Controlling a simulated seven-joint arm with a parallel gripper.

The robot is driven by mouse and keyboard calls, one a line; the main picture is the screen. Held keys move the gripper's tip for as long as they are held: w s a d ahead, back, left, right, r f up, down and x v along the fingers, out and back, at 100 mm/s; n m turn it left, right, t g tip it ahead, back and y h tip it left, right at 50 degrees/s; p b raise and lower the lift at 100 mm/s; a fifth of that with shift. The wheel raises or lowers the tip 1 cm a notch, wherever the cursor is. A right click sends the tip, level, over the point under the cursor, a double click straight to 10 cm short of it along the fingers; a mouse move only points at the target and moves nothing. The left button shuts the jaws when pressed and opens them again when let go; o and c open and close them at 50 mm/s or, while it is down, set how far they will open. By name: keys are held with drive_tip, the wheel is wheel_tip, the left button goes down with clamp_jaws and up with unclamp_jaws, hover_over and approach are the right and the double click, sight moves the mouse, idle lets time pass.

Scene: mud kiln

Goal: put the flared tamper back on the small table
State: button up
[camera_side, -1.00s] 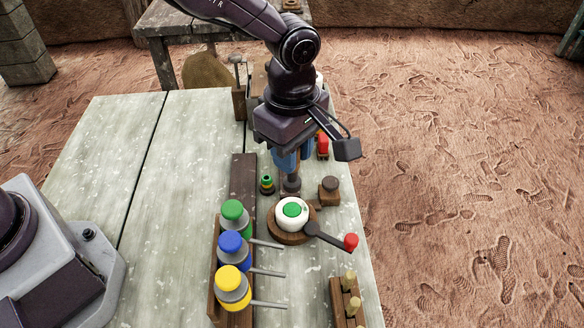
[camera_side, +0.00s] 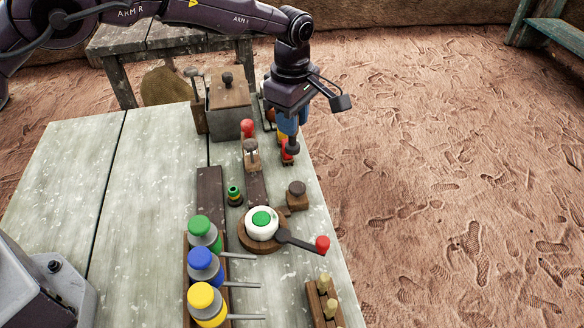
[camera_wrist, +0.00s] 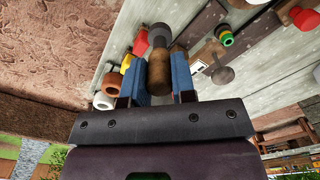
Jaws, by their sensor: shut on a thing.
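My gripper (camera_side: 290,134), with blue fingers, is shut on the flared tamper. The tamper (camera_side: 292,148) hangs down at the far right part of the work table (camera_side: 80,210), in front of or over a small red object; I cannot tell if they touch. In the wrist view the fingers (camera_wrist: 159,78) clasp the tamper's brown wooden handle (camera_wrist: 159,72), and its dark grey end points away from the gripper. A second weathered table (camera_side: 120,44) stands behind; I cannot tell which one is the small table.
A lidded box (camera_side: 230,105) stands left of my gripper. Nearer are a wooden block with a dark knob (camera_side: 297,194), a white puck with a green centre (camera_side: 261,222) and a red-tipped handle (camera_side: 322,243).

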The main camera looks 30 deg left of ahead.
sight(292, 145)
wheel_tip(292, 145, down, 8)
drive_tip(key=shift+f, duration=0.25)
drive_tip(key=o, duration=0.8)
drive_tip(key=shift+f, duration=0.15)
